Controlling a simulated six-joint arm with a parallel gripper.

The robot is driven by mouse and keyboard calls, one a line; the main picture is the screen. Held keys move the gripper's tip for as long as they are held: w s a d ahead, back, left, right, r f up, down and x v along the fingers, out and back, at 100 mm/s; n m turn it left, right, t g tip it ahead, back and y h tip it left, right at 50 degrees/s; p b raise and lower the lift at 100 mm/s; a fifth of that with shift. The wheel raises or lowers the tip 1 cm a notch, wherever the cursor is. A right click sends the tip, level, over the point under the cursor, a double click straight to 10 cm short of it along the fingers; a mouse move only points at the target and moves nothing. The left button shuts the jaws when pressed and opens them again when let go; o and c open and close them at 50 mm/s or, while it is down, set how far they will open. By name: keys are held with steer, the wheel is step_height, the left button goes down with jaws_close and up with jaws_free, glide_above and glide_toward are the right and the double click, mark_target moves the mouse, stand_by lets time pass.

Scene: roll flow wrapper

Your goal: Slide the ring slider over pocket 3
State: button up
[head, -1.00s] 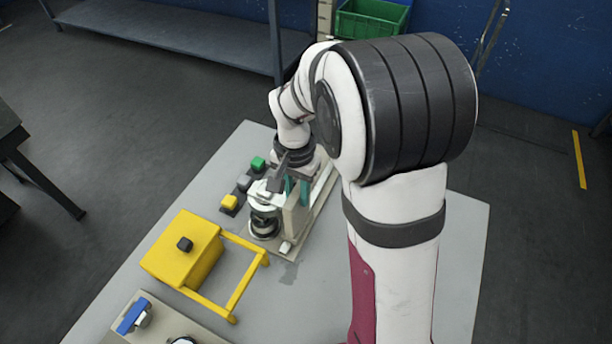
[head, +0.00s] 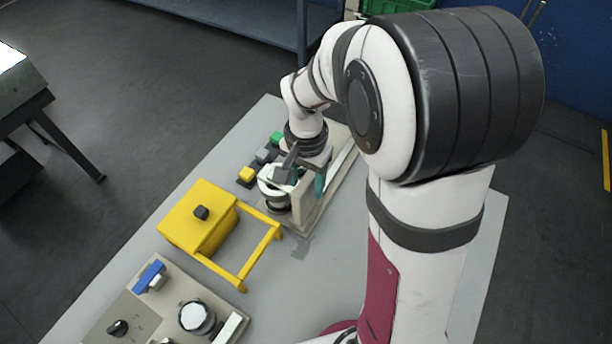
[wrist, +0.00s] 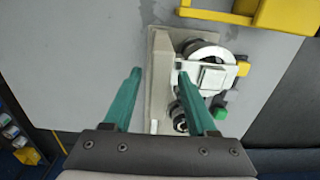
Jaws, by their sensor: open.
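The flow wrapper (head: 302,205) stands on the grey table, with a beige upright plate and a white roll (head: 272,180) beside it. In the wrist view the beige plate (wrist: 160,60) runs between the fingers, with a white ring (wrist: 205,50) and a pale square block (wrist: 212,77) to its right. I cannot tell which part is the ring slider, and no pocket number is legible. My gripper (wrist: 160,76) is open, its teal fingers apart over the machine, the right one overlapping its white parts in the picture. In the head view my arm hides much of the machine's far side.
A yellow box (head: 198,218) with a yellow frame stands in front of the machine. Yellow, grey and green buttons (head: 276,138) line its left side. A control panel (head: 178,300) with a blue switch and dark knob is nearer.

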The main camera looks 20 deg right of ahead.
step_height(320, 180, up, 16)
steer(key=shift+f, duration=0.15)
steer(key=s+a+f+n+y, duration=0.1)
steer(key=s+f, duration=0.2)
steer(key=s, duration=0.7)
steer(key=s+a+f+n, duration=0.2)
steer(key=s+f, duration=0.2)
steer(key=s, duration=0.6)
steer(key=shift+y, duration=0.4)
steer(key=shift+f, duration=0.1)
steer(key=shift+c, duration=0.3)
